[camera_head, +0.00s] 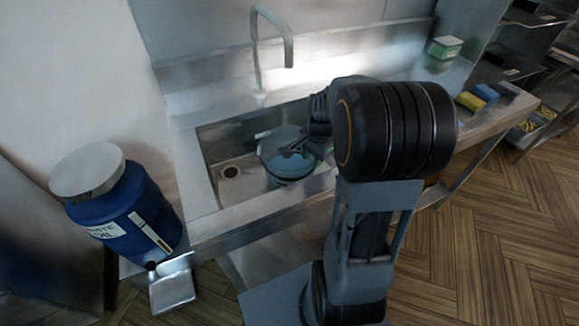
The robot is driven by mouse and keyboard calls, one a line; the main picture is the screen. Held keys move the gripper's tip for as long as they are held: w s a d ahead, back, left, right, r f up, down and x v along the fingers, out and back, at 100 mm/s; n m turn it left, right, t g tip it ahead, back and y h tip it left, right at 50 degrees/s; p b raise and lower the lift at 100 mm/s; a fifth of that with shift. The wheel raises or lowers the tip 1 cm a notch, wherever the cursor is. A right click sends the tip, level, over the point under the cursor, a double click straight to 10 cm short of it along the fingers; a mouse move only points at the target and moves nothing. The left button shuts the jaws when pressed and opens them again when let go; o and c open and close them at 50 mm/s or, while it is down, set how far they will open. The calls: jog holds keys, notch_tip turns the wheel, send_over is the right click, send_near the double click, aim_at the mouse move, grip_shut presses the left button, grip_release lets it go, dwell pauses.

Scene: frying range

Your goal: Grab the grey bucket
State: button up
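The grey bucket (283,174) stands in the sink basin, with bluish contents or a bluish inside showing at its top. My gripper (293,149) reaches in from the right, with its dark fingers over the bucket's top. My wrist and arm hide the bucket's right side. I cannot tell whether the fingers touch the bucket or whether they are open or shut.
The steel sink (205,205) has a tall faucet (256,55) behind the basin. A blue waste oil drum (130,215) stands at the left. A green-and-white box (445,48) and sponges (470,101) lie on the counter at the right. Wooden floor is open at the lower right.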

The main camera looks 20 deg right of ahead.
aim_at(310, 172)
jog(key=shift+w+a+f, duration=0.1)
jog(key=shift+w+f, duration=0.05)
jog(key=shift+f, duration=1.2)
jog(key=shift+w+a+f, duration=0.1)
jog(key=shift+f, duration=1.25)
jog(key=shift+c, duration=0.2)
grip_shut()
jog(key=shift+r, duration=0.1)
